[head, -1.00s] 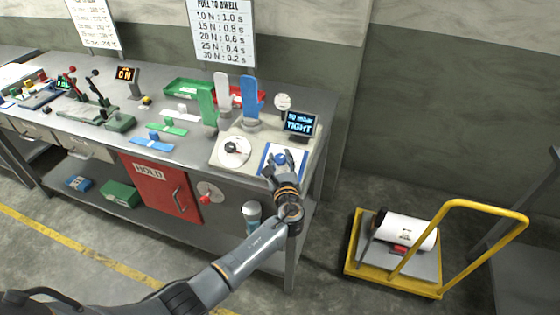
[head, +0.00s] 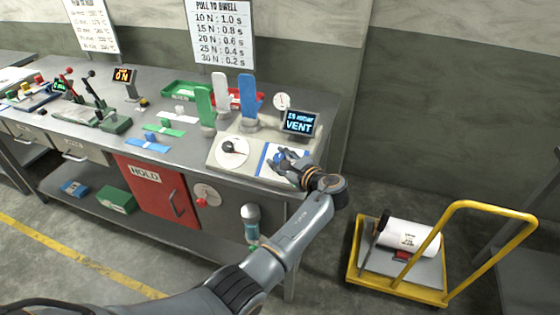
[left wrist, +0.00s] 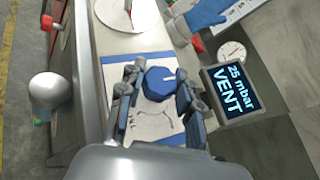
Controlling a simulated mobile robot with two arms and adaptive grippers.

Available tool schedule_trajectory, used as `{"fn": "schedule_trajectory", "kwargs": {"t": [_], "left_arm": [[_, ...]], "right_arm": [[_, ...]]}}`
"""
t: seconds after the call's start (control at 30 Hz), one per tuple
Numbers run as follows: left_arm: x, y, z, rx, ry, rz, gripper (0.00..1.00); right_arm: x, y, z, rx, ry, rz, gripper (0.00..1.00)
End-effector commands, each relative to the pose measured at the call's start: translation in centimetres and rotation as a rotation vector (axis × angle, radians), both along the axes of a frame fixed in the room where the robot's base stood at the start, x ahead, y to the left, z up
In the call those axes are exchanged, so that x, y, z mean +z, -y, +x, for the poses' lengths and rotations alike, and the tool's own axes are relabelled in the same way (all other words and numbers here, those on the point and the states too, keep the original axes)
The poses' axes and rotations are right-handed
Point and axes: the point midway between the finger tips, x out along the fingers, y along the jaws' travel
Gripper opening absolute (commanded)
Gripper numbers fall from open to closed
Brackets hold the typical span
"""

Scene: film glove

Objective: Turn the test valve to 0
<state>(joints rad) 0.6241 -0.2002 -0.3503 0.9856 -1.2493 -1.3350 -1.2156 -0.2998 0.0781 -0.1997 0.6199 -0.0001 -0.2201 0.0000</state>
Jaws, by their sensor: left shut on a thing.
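The test valve is a blue knob (left wrist: 160,84) on a white plate with a blue border (left wrist: 112,68), at the right end of the bench. My left gripper (left wrist: 155,90) is around the knob, its two fingers shut on either side of it. In the head view the left gripper (head: 287,163) largely covers the knob. The small display (head: 300,123) beside it reads VENT; in the left wrist view the display (left wrist: 232,92) shows 25 mbar. The scale marks on the plate are partly hidden by the gripper. My right gripper is not in view.
A round white dial (head: 233,152) sits left of the plate. Blue (head: 250,97) and green (head: 204,106) upright gloves and a small gauge (head: 282,101) stand behind. A yellow cart (head: 352,275) with a white roll stands on the floor at right.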

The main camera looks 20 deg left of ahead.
Motion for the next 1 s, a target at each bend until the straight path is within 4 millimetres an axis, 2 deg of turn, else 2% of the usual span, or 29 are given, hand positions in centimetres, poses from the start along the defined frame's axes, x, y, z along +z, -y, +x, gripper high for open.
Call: {"fn": "schedule_trajectory", "kwargs": {"t": [0.4, 0.43, 0.53, 0.87, 1.0], "left_arm": [[-0.1, 0.0, 0.0, 0.008, -0.002, -0.006, 0.02], [-0.1, 0.0, 0.0, 0.008, -0.002, -0.006, 0.36], [-0.1, 0.0, 0.0, 0.008, -0.002, -0.006, 0.56], [0.1, 0.0, 0.0, 0.007, 0.001, -0.005, 0.58], [1.4, 0.0, 0.0, 0.008, 0.004, -0.007, 0.58]], "right_arm": [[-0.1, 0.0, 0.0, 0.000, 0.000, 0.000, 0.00], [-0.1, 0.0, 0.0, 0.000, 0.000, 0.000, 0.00], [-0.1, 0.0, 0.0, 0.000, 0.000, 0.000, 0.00], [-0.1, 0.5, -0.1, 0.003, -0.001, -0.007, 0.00], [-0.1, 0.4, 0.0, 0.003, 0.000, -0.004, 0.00]]}}
